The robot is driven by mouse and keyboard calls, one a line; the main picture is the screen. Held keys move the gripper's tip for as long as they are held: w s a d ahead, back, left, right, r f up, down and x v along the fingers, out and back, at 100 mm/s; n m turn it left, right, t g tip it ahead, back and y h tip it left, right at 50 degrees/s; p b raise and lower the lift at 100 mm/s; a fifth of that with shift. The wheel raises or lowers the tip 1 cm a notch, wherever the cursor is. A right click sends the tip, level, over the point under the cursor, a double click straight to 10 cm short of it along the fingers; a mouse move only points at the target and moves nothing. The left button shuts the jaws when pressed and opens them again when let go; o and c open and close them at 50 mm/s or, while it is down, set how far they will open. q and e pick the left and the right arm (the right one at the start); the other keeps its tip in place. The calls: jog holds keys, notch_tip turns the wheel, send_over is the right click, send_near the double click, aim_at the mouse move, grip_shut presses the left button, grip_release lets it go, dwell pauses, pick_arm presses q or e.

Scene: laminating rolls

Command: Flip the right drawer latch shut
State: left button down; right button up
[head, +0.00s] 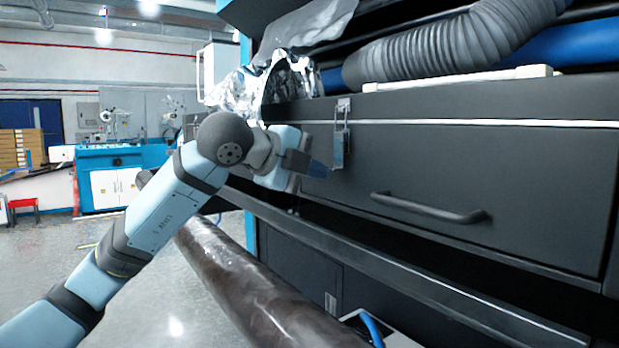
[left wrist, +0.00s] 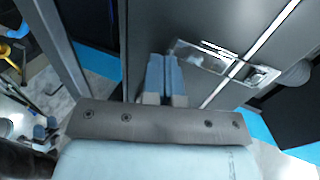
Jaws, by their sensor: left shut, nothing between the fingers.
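A metal drawer latch (head: 341,148) shows at the left end of a dark drawer front (head: 480,165), hanging below a small bracket at the drawer's upper edge. It is the only latch I see; I cannot tell whether it is hooked. In the left wrist view the shiny latch (left wrist: 203,56) lies beside a metal catch plate (left wrist: 262,76). In the left wrist view the fingers (left wrist: 166,78) are together and empty, close to the latch. My right gripper is not in view.
A dark bar handle (head: 430,208) sticks out of the drawer front. A ledge (head: 400,270) runs below the drawer, and a large dark roll (head: 255,285) lies below my arm. Crumpled silver foil (head: 265,90) and a grey ribbed hose (head: 450,45) are above. Open floor is at left.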

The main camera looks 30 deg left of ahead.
pick_arm(q)
jog(key=shift+w+d+f, duration=0.1)
jog(key=shift+w+f, duration=0.2)
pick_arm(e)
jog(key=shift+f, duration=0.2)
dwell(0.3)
pick_arm(q)
jog(key=shift+s+a+r, duration=0.15)
jog(key=shift+s+a, duration=0.05)
jog(key=shift+s, duration=0.2)
jog(key=p+v, duration=0.2)
jog(key=v, duration=1.1)
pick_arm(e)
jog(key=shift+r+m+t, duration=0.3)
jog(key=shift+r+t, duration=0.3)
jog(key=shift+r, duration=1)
